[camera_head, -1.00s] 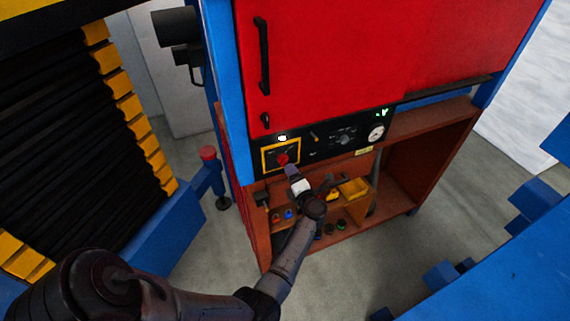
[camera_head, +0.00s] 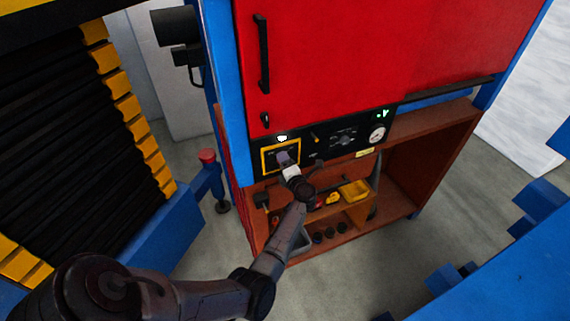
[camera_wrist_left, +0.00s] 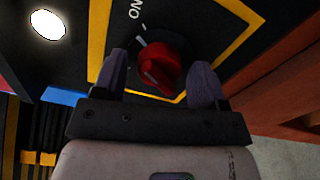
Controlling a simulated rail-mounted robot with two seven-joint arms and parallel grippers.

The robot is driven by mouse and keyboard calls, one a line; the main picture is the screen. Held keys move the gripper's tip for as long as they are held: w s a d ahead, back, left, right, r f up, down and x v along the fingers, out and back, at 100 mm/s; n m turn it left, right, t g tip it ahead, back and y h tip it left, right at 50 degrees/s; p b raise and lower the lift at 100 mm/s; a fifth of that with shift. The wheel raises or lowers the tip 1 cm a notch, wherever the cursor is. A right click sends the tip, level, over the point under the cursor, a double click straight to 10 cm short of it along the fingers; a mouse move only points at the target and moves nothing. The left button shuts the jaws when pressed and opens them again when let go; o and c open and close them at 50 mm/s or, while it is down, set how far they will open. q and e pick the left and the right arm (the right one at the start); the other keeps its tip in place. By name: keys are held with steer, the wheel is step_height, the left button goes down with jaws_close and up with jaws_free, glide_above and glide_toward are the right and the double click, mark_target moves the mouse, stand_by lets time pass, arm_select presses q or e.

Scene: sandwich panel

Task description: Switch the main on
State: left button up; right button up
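The main switch is a red rotary knob (camera_wrist_left: 158,68) on a black plate inside a yellow frame (camera_head: 264,161), on the cabinet's control panel. In the left wrist view the word ON is printed beside the knob, near the picture's top. My left gripper (camera_wrist_left: 160,82) is open, with one finger on each side of the knob and small gaps showing. In the head view the left gripper (camera_head: 284,158) is in front of the yellow frame and hides the knob. My right gripper is not in view.
A lit white lamp (camera_head: 282,138) sits just above the yellow frame. A gauge (camera_head: 377,134) is farther right on the panel. Below is an open brown shelf (camera_head: 400,185) with a yellow bin (camera_head: 354,191) and small items. A red cabinet door (camera_head: 330,60) is above.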

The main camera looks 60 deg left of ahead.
arm_select(q)
steer(key=c, duration=0.8)
steer(key=shift+r+m+p, duration=0.2)
steer(key=shift+m+p, duration=0.6)
steer(key=shift+p, duration=0.1)
steer(key=shift+f+m+p, duration=0.15)
steer(key=shift+m+p, duration=0.15)
steer(key=shift+m, duration=0.3)
steer(key=o, duration=0.9)
steer(key=shift+d, duration=0.1)
